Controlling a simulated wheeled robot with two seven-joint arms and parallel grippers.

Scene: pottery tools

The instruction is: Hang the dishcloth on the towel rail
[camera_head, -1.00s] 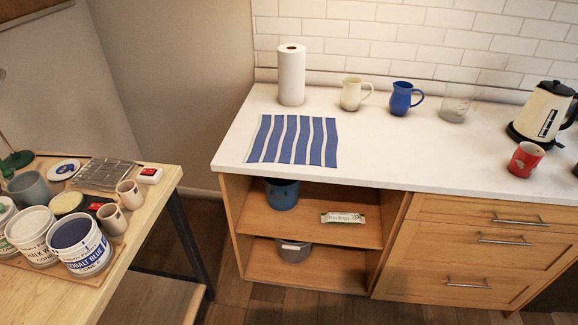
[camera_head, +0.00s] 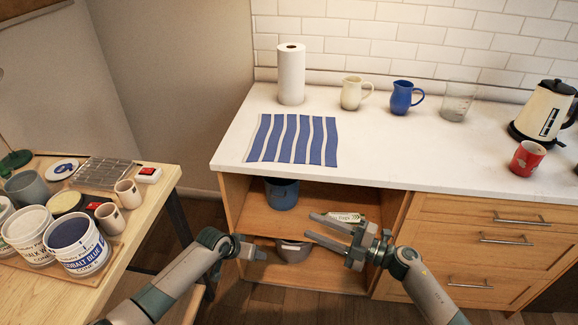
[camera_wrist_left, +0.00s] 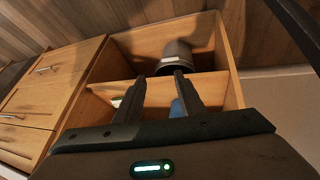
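The dishcloth (camera_head: 293,140), with blue and white wavy stripes, lies flat on the white counter near its left front part in the head view. I cannot make out a towel rail in these frames. My right gripper (camera_head: 309,226) is open and empty, below the counter level in the picture, in front of the open shelves. My left gripper (camera_head: 262,252) is lower left of it, also apart from the cloth. In the left wrist view its two fingers (camera_wrist_left: 158,77) are apart with nothing between them, pointing toward the shelves.
A paper towel roll (camera_head: 291,75), a cream jug (camera_head: 354,93) and a blue jug (camera_head: 404,98) stand behind the cloth. A red mug (camera_head: 527,157) and a kettle (camera_head: 545,110) are at the right. Paint buckets (camera_head: 76,243) crowd the left table. The counter's middle is clear.

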